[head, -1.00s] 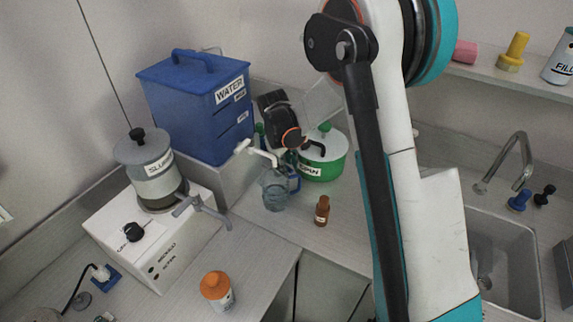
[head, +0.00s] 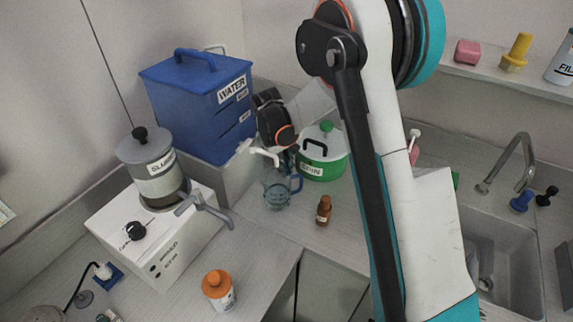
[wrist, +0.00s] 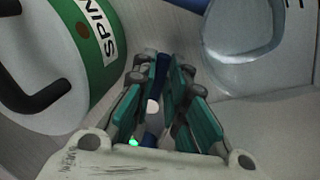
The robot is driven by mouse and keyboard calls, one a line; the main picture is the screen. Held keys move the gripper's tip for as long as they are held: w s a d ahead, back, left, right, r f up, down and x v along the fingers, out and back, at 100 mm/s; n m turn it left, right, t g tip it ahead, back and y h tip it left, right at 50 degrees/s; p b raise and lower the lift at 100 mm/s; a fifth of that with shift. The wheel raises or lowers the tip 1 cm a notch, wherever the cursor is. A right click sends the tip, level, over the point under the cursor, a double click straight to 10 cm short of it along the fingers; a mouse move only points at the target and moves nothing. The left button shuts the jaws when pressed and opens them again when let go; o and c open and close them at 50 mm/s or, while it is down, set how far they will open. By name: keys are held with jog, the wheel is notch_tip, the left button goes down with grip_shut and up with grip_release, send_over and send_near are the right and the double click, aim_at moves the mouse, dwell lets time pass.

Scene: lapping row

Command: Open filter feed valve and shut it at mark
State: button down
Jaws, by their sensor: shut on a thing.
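The white tap (head: 263,154) juts from the front of the blue WATER tank (head: 188,85). A clear jug (head: 277,192) with a blue handle stands on the counter just below it; any mark or water level is too small to read. My gripper points down beside the tap, behind the jug, its tips mostly hidden in the head view. In the wrist view my gripper (wrist: 158,85) is closed around a narrow dark blue piece (wrist: 151,138), apparently the valve handle. A clear rounded wall, apparently the jug (wrist: 235,35), shows at upper right.
The green SPIN container (head: 322,165) stands close right of the jug. A brown bottle (head: 324,209) stands in front. The SLURRY vessel (head: 153,172) on its white box is at left, an orange-capped bottle (head: 218,288) nearer. The sink (head: 500,250) is at right.

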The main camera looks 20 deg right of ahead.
jog(key=shift+a+m, duration=0.4)
jog(key=shift+m, duration=0.6)
jog(key=c, duration=1.6)
grip_release()
jog(key=shift+r, duration=0.1)
notch_tip(320, 180, up, 10)
